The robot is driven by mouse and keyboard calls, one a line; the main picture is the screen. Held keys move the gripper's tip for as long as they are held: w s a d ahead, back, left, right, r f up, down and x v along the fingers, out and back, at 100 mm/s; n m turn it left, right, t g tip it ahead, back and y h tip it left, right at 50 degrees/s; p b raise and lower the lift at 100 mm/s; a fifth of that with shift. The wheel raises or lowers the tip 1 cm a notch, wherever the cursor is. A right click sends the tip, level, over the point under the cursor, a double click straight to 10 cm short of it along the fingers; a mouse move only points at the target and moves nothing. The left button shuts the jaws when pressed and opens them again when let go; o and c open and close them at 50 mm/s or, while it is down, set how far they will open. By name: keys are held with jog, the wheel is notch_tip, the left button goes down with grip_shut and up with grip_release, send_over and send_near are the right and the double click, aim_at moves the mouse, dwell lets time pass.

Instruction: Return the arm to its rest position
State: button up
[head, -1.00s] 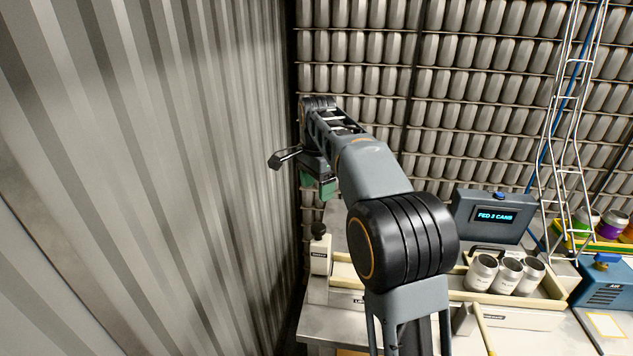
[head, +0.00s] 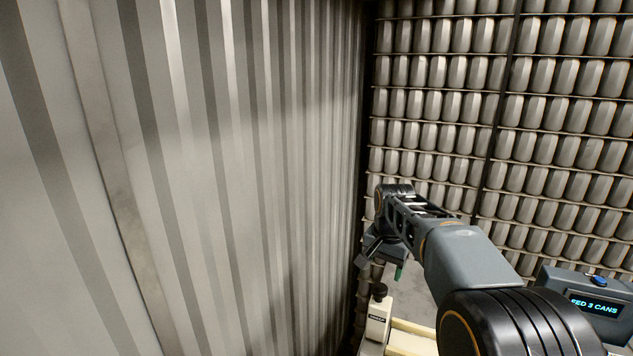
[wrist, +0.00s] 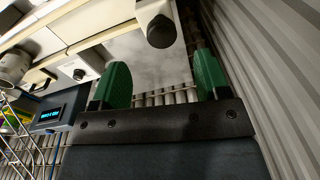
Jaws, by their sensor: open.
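My gripper shows in the wrist view (wrist: 160,85) with its two green fingers spread wide and nothing between them. In the head view my arm stretches forward over the far left end of the bench, close to the corrugated wall. Only a bit of green finger (head: 398,272) shows there, and most of the gripper is hidden behind my arm.
A corrugated metal wall (head: 230,180) fills the left. A rack of cans (head: 560,130) stands behind. A white post with a black knob (head: 379,315) stands below the gripper. A display box reading "FED 3 CANS" (head: 590,300) is at right.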

jog(key=s+f+n+t, duration=0.1)
jog(key=s+n+t, duration=0.1)
jog(key=s, duration=0.9)
jog(key=s+f+n+t, duration=0.1)
jog(key=s+n, duration=0.3)
jog(key=s, duration=0.7)
jog(key=shift+a+f+n+t, duration=0.3)
jog(key=shift+f+n+t, duration=0.1)
jog(key=shift+f, duration=0.4)
